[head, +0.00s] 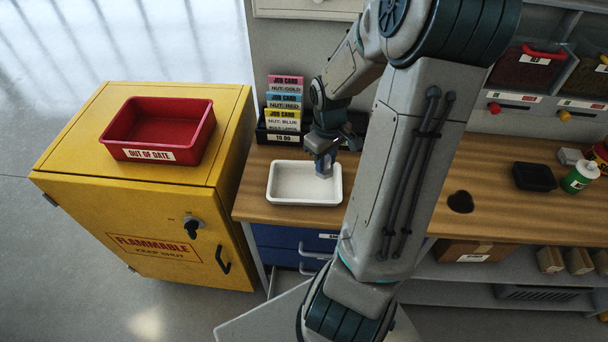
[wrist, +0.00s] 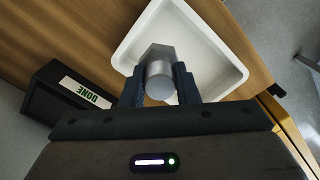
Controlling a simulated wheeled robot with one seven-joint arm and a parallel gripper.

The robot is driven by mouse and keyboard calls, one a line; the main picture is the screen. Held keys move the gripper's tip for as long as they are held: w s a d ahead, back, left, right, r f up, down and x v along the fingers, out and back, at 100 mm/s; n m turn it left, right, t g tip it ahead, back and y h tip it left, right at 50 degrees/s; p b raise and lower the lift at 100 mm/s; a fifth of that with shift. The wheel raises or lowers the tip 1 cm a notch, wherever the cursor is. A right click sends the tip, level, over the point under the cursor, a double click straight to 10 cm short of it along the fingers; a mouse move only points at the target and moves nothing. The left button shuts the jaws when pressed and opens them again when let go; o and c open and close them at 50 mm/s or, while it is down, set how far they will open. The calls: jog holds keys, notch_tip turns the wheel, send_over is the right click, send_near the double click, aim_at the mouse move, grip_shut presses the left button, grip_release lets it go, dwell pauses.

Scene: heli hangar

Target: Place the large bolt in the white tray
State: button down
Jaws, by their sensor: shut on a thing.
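The white tray (head: 304,183) lies on the wooden bench near its left end. It also shows in the wrist view (wrist: 225,48). My gripper (head: 324,160) is over the tray's right part in the head view. In the wrist view my gripper (wrist: 160,84) is shut on the large bolt (wrist: 158,75), a silver metal piece with a hexagonal head, held between the two blue-grey fingers. The bolt appears in front of the tray's interior. I cannot tell its exact height above the tray floor. The tray looks otherwise empty.
A black box marked DONE (wrist: 75,92) stands beside the tray. Job cards (head: 284,103) stand in a black TO DO holder behind it. A yellow flammable cabinet (head: 165,232) with a red tray (head: 190,138) is at left. A black bin (head: 534,177) and green-white bottle (head: 580,177) stand at right.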

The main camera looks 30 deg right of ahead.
jog(key=w+a+f, duration=0.2)
jog(key=a, duration=0.1)
jog(key=w+a+f, duration=0.1)
jog(key=shift+a+f, duration=0.15)
jog(key=shift+f, duration=1.85)
jog(key=shift+f+b, duration=0.1)
jog(key=shift+b, duration=0.2)
jog(key=c, duration=1.1)
grip_release()
jog(key=shift+s, duration=0.1)
